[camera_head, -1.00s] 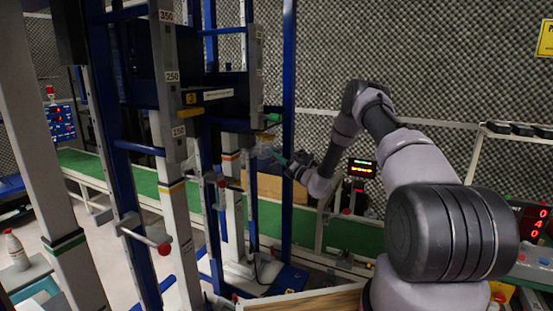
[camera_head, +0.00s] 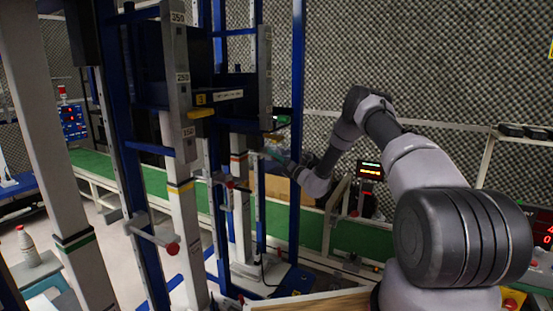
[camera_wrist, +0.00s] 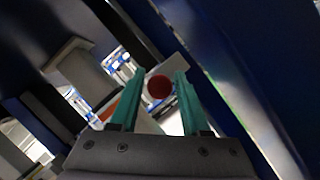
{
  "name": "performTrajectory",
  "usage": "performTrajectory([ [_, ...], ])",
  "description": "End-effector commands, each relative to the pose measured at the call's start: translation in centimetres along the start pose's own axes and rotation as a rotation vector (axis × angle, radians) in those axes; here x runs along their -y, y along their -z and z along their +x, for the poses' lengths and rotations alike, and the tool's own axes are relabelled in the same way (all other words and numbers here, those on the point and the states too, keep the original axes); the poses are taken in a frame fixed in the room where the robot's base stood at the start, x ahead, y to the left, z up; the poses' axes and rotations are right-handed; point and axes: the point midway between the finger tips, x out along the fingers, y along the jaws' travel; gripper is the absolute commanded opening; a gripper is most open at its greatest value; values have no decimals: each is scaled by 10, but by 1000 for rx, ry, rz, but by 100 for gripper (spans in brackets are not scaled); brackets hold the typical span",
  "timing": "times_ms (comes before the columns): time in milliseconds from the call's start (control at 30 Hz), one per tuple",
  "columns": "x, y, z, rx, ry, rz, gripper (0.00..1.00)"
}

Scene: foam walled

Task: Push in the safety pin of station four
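In the wrist view a round red knob (camera_wrist: 159,87), likely a safety pin's end, appears between the two teal fingers of my gripper (camera_wrist: 157,76). The fingers are apart, with visible gaps beside the knob; its depth relative to the tips is hard to tell. In the head view my gripper (camera_head: 273,155) reaches left behind a blue upright, beside the farther column. A red-tipped pin (camera_head: 231,184) shows on that farther column. Another red-ended pin (camera_head: 172,249) sticks out from the nearer column.
Blue uprights (camera_head: 297,130) and the scale-marked column (camera_head: 175,90) stand close around my gripper. A green conveyor (camera_head: 352,238) runs behind. A wooden board (camera_head: 315,306) lies at the front.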

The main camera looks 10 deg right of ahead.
Motion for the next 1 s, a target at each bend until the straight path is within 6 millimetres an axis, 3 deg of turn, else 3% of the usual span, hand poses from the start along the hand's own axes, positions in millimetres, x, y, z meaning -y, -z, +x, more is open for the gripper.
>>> performTrajectory([
  [333, 1, 0, -10, 0, 2, 2, 46],
  [700, 1, 0, -81, 0, 3, 3, 46],
  [1000, 0, 0, -108, 0, 0, 1, 46],
])
